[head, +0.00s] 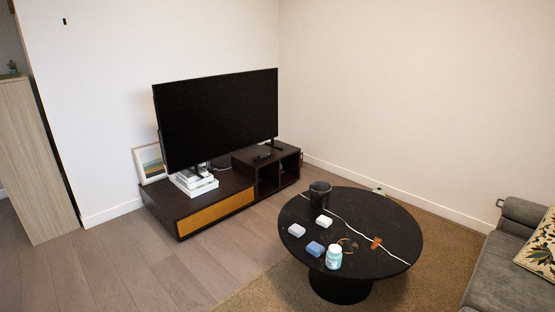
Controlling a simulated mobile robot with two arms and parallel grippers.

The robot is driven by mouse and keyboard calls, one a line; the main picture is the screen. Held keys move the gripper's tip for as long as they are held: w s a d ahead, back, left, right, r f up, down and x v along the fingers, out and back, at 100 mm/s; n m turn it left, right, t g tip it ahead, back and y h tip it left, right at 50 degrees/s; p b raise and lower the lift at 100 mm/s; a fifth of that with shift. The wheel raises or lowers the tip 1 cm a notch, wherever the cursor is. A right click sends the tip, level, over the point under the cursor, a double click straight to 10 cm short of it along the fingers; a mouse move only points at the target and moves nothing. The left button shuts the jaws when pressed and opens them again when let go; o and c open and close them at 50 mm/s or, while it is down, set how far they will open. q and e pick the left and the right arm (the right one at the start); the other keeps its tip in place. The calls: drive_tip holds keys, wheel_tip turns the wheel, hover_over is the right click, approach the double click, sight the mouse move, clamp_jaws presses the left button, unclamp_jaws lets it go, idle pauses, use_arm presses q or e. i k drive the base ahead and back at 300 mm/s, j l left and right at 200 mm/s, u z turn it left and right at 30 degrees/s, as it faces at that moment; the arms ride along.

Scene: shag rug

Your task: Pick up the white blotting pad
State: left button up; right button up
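A small white block-like pad (323,222), which looks like the white blotting pad, lies on the round black table (385,215), just in front of a dark cup. A similar pale grey pad (297,230) lies to its left, and a blue one (315,249) lies nearer the front edge. The pads are small in the view, so their details are hard to tell. Neither of my grippers is in view.
The dark cup (320,194), a white-capped bottle (333,257) and a small orange item (376,243) share the table. A grey sofa (500,265) stands at right, a TV bench (185,212) behind left. The wooden floor at left is clear.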

sight(324, 221)
drive_tip(key=i+l+u, duration=0.1)
drive_tip(key=i, duration=0.5)
drive_tip(key=i+l+u, duration=0.15)
drive_tip(key=i, duration=0.4)
